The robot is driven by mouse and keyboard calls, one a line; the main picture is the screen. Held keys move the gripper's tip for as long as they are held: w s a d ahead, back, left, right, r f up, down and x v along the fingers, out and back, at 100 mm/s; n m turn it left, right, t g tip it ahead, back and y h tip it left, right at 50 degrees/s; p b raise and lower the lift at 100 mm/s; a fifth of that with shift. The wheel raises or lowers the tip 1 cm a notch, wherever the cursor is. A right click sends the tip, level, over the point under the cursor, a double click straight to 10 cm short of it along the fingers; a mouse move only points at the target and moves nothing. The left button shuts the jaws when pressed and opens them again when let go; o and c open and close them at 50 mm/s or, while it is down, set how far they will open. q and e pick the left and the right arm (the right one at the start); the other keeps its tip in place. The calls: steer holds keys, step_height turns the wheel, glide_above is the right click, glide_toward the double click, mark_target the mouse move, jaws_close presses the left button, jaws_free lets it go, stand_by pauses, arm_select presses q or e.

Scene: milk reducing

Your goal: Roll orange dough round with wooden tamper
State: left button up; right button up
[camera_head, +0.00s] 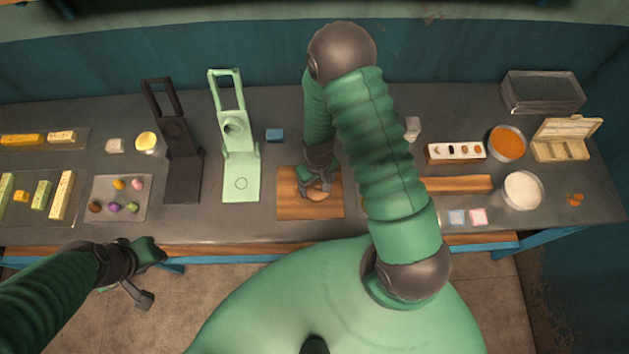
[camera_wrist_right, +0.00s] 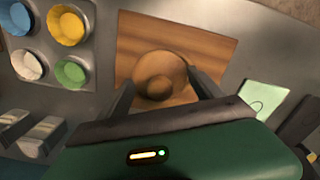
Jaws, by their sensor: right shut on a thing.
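My right gripper (camera_head: 318,187) is low over the wooden board (camera_head: 288,208) on the counter. It is shut on a round wooden tamper (camera_wrist_right: 160,75), which shows between the two fingers in the right wrist view, above or on the board (camera_wrist_right: 215,50). A tan bit of the tamper (camera_head: 317,196) shows under the gripper in the head view. I cannot make out any orange dough on the board; the tamper and gripper cover the middle. My left gripper (camera_head: 152,277) is empty and its fingers are apart, in front of the counter edge at lower left.
A mint press (camera_head: 240,180) and a dark press (camera_head: 182,178) stand left of the board. A blue block (camera_head: 275,135) lies behind it. A tray of colored cups (camera_wrist_right: 48,80) is beside the board. Bowls (camera_head: 523,190) and an open box (camera_head: 565,140) stand at right.

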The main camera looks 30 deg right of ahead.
steer(key=shift+d, duration=0.3)
step_height(320, 180, up, 8)
steer(key=p, duration=0.6)
steer(key=shift+p, duration=0.35)
steer(key=shift+f, duration=0.1)
